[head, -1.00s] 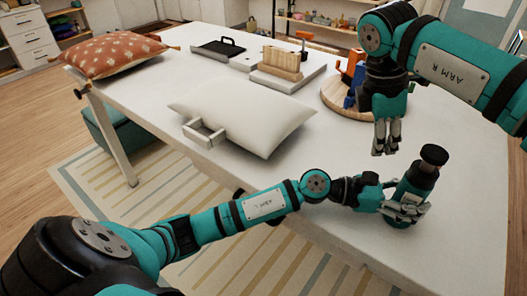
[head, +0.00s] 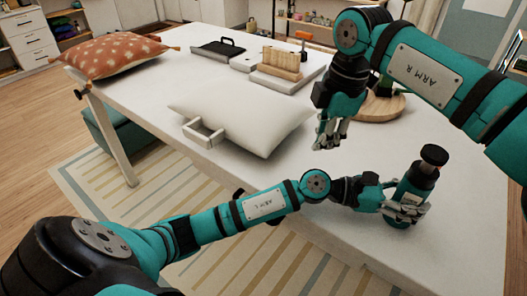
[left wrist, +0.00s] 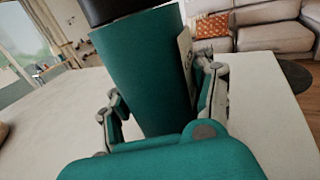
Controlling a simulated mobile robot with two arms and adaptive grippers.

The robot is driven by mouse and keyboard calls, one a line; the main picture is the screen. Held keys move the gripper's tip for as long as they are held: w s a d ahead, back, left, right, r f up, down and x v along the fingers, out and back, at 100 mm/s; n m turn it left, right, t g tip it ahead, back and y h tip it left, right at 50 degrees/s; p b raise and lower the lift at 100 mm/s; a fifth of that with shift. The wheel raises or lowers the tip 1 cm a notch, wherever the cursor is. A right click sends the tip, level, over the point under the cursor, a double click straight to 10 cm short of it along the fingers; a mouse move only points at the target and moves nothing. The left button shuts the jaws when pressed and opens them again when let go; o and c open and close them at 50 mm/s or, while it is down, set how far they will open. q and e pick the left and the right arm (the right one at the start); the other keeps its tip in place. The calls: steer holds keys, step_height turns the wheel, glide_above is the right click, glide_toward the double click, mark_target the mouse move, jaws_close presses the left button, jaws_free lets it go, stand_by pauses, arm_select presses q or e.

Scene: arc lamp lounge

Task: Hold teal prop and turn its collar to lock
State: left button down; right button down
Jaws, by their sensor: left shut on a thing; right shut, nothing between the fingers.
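The teal prop (head: 419,181), a cylinder with a black collar or cap (head: 434,155) on top, stands at the right front of the white table. My left gripper (head: 408,209) is shut around its lower body. In the left wrist view the teal body (left wrist: 146,72) stands between the fingers, with part of the black collar (left wrist: 115,8) at the top edge. My right gripper (head: 329,142) is shut and empty, above the table's middle, left of the prop and apart from it. Its arm crosses the upper right.
A round wooden board (head: 381,107) is partly hidden behind the right arm. Wooden blocks (head: 281,64), a black tray (head: 216,48) and an orange pillow (head: 115,54) are further back. Table around the prop is clear.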

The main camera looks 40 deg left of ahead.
arm_select(q)
steer(key=shift+r, duration=0.1)
arm_select(e)
steer(key=s+a+f+n+g+y, duration=0.2)
steer(key=s+a+f+n+y, duration=0.1)
steer(key=s+a+y, duration=0.2)
steer(key=shift+s+a+f+g, duration=0.3)
steer(key=shift+s+a, duration=1)
steer(key=shift+a, duration=0.75)
arm_select(q)
steer(key=shift+c, duration=1.6)
jaws_free()
steer(key=v, duration=1.2)
